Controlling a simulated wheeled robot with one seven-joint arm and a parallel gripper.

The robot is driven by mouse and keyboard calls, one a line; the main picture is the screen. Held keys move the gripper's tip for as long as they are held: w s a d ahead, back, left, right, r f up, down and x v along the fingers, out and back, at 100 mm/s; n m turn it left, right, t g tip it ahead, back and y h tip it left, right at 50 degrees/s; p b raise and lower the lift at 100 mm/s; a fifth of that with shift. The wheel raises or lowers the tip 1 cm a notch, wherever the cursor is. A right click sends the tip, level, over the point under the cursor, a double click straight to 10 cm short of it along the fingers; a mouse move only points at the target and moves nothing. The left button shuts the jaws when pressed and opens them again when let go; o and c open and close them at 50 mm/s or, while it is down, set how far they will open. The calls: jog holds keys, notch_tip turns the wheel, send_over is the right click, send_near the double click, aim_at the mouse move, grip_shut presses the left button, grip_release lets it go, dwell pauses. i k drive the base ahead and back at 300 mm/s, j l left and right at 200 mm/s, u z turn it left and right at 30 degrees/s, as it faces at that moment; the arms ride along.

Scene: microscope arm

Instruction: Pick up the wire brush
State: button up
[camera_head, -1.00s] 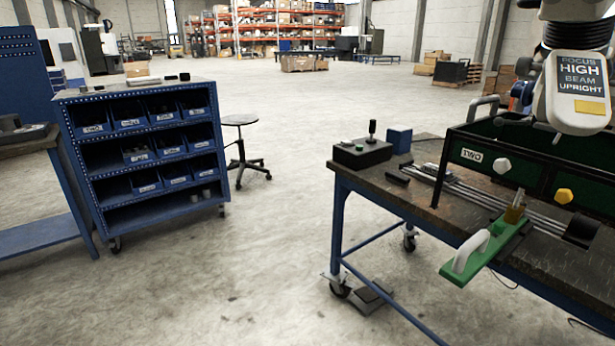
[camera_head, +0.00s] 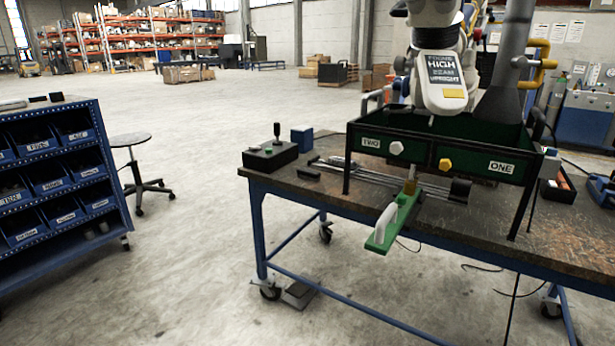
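I cannot make out a wire brush for sure. A green board with a white handle (camera_head: 385,228) sticks out over the front edge of the workbench (camera_head: 285,184). A small tan upright piece (camera_head: 410,187) stands at the board's far end; I cannot tell what it is. My gripper is not in view.
A green two-part bin with labels TWO and ONE (camera_head: 433,158) stands on the bench. A white jointed arm with a HIGH BEAM label (camera_head: 440,85) hangs over it. A black control box (camera_head: 270,154) is at the bench's left.

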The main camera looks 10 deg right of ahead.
aim_at(308, 174)
jog(key=i+u, duration=0.25)
jog(key=i, duration=0.25)
jog(key=i+l+u, duration=0.2)
jog(key=i, duration=0.3)
jog(key=i+l+u, duration=0.25)
jog(key=i, duration=0.25)
jog(key=i+l+u, duration=0.25)
jog(key=i+l, duration=0.1)
jog(key=i, duration=0.1)
